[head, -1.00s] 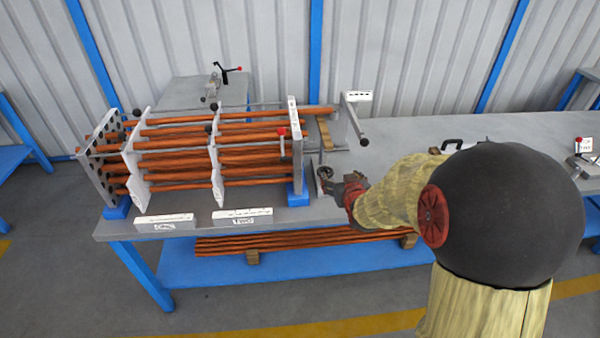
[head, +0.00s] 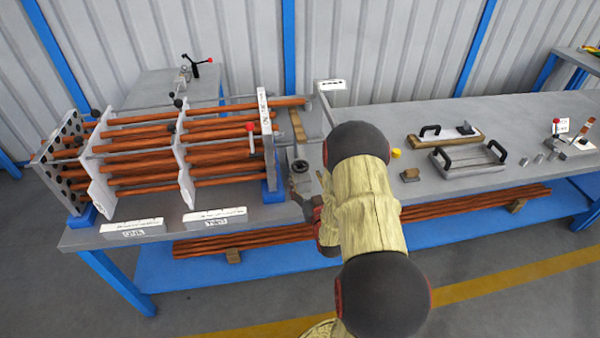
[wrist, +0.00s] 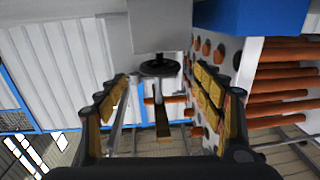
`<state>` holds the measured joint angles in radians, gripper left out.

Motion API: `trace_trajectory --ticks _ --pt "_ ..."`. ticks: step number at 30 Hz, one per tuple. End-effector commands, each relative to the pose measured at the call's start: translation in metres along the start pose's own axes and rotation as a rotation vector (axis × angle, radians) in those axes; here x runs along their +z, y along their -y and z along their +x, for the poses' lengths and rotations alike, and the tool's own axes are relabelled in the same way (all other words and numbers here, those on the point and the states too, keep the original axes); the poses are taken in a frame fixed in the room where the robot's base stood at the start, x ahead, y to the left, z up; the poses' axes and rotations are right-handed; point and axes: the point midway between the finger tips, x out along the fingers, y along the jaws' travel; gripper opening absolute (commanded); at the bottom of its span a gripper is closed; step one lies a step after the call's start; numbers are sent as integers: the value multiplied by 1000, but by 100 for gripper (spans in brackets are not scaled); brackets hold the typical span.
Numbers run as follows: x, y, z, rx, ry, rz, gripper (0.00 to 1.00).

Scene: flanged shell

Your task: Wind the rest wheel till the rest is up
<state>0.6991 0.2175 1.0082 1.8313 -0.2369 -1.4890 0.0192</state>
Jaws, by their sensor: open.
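The rest wheel is a small dark handwheel (wrist: 158,68), ahead of my gripper (wrist: 165,84) and near its fingertips in the wrist view. It seems to show in the head view as a grey round wheel (head: 300,167) beside the rack's right end plate. The fingers are open, one on each side of the wheel's line; I cannot tell whether they touch it. A wooden strip (head: 298,125), seemingly the rest's top, lies behind the wheel and shows in the wrist view (wrist: 162,123). In the head view my arm hides most of the gripper.
A rack of copper-coloured tubes (head: 130,165) in white plates stands left of the wheel. Its end plate (head: 267,140) is close to my gripper. An upright post (head: 331,92) stands behind. Handled trays (head: 468,158) lie right on the bench (head: 390,115).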

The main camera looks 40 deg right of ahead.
Motion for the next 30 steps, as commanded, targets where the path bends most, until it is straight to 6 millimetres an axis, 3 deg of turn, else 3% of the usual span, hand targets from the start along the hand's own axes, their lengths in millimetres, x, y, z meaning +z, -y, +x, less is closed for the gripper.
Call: trace_trajectory --ticks 3,9,19,30 --pt "1 1 19 -1 -2 0 68" --pt "1 1 38 -1 -1 1 68" --pt "0 0 42 0 1 1 68" --pt "0 0 42 -1 1 1 47"
